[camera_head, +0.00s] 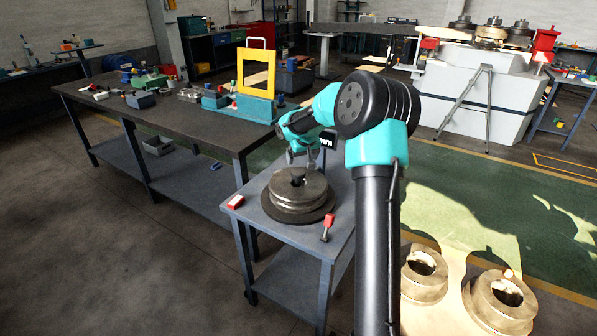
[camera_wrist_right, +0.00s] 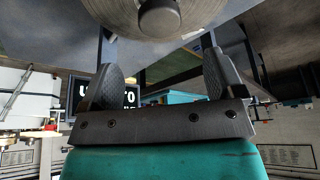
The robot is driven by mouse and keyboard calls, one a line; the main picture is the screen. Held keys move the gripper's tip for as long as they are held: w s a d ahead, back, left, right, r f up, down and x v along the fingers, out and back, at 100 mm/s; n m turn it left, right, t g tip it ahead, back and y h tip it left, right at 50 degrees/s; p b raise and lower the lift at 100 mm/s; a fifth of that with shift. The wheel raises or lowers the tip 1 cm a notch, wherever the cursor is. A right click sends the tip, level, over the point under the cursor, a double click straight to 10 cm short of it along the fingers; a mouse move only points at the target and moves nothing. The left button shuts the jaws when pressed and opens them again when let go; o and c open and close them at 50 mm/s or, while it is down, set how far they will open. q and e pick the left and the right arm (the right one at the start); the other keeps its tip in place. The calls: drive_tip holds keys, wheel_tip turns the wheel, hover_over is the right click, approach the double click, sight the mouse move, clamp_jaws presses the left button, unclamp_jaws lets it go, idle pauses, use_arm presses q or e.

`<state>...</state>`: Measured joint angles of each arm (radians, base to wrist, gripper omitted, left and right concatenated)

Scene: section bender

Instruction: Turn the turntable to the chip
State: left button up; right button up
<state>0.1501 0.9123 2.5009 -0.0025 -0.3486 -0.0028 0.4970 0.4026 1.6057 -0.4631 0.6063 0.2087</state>
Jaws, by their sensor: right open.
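The turntable (camera_head: 298,190), a stack of round metal discs with a dark knob on top, sits on a small grey table (camera_head: 262,222). A small red and white block (camera_head: 235,202) lies left of it; a red-topped piece (camera_head: 327,226) stands at its front right. I cannot tell which is the chip. My right gripper (camera_head: 300,158) is just behind and above the turntable, partly hidden by its own wrist. In the right wrist view its two fingers (camera_wrist_right: 162,78) are apart with nothing between them. A round metal part (camera_wrist_right: 160,16) shows beyond them. My left gripper is not in view.
A long dark workbench (camera_head: 160,115) with tools and a yellow frame (camera_head: 256,72) stands behind on the left. Metal rings (camera_head: 424,275) lie on a pale board at lower right. A dark screen with white letters (camera_wrist_right: 125,97) shows in the wrist view.

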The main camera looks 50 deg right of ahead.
sight(298, 171)
drive_tip(key=x, duration=0.9)
drive_tip(key=c, duration=1.3)
